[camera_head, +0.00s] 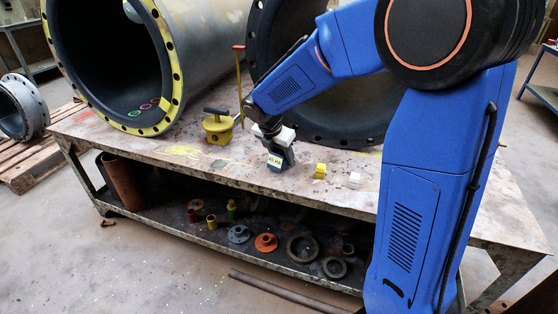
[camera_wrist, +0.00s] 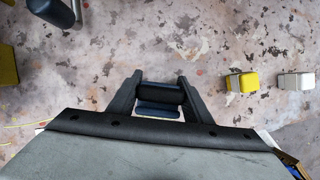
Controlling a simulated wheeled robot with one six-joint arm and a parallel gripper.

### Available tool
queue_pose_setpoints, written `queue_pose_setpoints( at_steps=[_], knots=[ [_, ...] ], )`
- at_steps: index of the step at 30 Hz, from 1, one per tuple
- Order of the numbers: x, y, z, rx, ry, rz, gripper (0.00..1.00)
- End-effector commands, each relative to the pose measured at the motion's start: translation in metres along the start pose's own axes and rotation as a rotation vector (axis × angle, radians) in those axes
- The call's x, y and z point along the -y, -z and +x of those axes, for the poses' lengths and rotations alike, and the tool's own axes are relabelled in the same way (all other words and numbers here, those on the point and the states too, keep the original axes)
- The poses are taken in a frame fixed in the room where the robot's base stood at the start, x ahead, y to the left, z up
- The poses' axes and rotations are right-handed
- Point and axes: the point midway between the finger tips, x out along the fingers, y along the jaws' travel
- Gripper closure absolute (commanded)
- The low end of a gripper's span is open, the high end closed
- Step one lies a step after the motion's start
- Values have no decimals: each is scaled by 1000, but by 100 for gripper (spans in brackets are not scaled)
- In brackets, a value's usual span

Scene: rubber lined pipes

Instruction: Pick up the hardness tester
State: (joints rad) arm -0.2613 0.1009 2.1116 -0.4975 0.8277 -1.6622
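The hardness tester appears to be the small dark blue-grey device (camera_head: 280,158) with a pale "HA" display, upright on the workbench (camera_head: 200,165). My gripper (camera_head: 277,137) is directly above it, pointing down, and hides its upper part. In the wrist view, the tester's dark rounded top and blue body (camera_wrist: 159,97) lie between the two fingers of my gripper (camera_wrist: 160,84). The fingers stand on both sides of it and almost no gap shows. I cannot tell whether they press on it.
A yellow block (camera_head: 320,171) and a white block (camera_head: 354,178) sit right of the tester. A yellow pot-like device (camera_head: 217,128) with a black handle stands to the left. Large flanged pipes (camera_head: 165,65) fill the back. Flanges and small parts (camera_head: 266,242) lie on the lower shelf.

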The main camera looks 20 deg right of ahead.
Motion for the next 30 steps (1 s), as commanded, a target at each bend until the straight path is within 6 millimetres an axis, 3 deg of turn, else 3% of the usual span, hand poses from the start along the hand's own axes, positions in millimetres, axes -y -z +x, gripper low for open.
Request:
queue_pose_setpoints(
  at_steps=[1,3,11,24,30],
  knots=[
    [0,0,0,0,0,0,81],
    [0,0,0,0,-1,0,91],
    [0,-2,-4,1,-2,1,91],
    [-1,-29,-69,1,-3,1,91],
    [-1,-37,-88,-1,-2,0,91]
  ],
)
